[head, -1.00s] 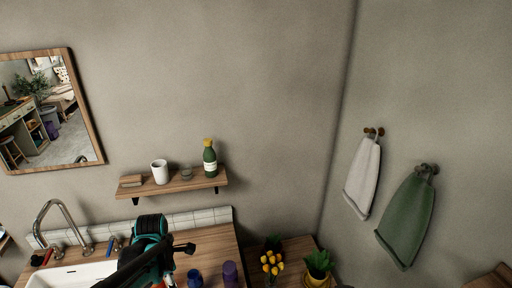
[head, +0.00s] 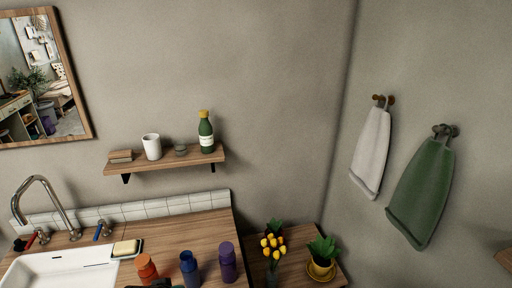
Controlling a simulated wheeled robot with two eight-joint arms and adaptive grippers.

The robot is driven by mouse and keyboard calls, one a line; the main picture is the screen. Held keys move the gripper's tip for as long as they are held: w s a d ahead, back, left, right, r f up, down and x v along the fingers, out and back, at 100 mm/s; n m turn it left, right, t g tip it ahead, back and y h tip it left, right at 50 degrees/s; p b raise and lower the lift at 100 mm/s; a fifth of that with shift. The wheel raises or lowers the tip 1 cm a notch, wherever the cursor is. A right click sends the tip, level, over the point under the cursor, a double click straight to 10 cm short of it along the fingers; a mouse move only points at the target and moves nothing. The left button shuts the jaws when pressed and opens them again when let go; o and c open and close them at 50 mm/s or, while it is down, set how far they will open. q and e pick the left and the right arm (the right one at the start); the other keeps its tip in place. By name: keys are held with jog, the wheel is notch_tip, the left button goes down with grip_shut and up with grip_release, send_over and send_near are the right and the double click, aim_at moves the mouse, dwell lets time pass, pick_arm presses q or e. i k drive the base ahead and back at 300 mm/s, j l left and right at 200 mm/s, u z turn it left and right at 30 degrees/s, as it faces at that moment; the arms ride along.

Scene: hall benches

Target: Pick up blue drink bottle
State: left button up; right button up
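The blue drink bottle (head: 190,268) stands upright on the wooden counter (head: 180,232) near the bottom edge of the head view. An orange bottle (head: 147,269) stands to its left and a purple bottle (head: 228,262) close to its right. The lower parts of the bottles are cut off or near the frame's edge. A small dark piece, likely of my arm, shows at the bottom edge in front of the orange bottle. Neither gripper can be made out.
A white sink (head: 62,270) with a tall faucet (head: 45,200) and a soap dish (head: 127,249) lie left of the bottles. A wall shelf (head: 170,160) hangs above the counter. Yellow flowers (head: 272,246) and a potted plant (head: 322,254) stand on a lower surface to the right.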

aim_at(189, 267)
jog(key=u, duration=1.85)
jog(key=j+z, duration=1)
jog(key=j, duration=0.2)
jog(key=k+j+z, duration=0.1)
jog(key=j+z, duration=0.35)
jog(key=j, duration=0.1)
